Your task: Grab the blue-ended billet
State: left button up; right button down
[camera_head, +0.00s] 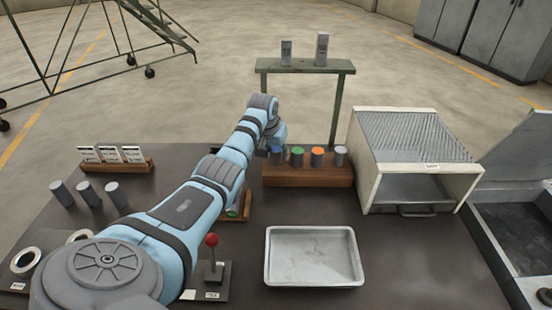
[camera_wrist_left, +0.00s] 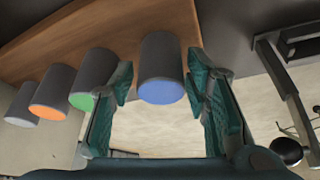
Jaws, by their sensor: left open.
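The blue-ended billet (camera_head: 276,156) is a dark grey cylinder at the left end of a row on a wooden rack (camera_head: 310,177). In the left wrist view the blue-ended billet (camera_wrist_left: 162,65) lies between my left gripper's two teal fingers (camera_wrist_left: 163,88). In the head view my left gripper (camera_head: 274,148) is at the rack's left end, partly hidden by my arm. My right gripper is not in view.
Green-ended (camera_head: 297,156), orange-ended (camera_head: 317,157) and grey-ended (camera_head: 340,156) billets stand close beside it. A white-framed furnace box (camera_head: 445,186) is to the right. A metal tray (camera_head: 313,285) lies in front. A red-knobbed lever (camera_head: 211,240) stands by my arm.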

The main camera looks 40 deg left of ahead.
pick_arm(q)
jog(key=shift+f, duration=0.4)
grip_shut()
jog(key=shift+r, duration=0.1)
jog(key=shift+w+a, duration=0.1)
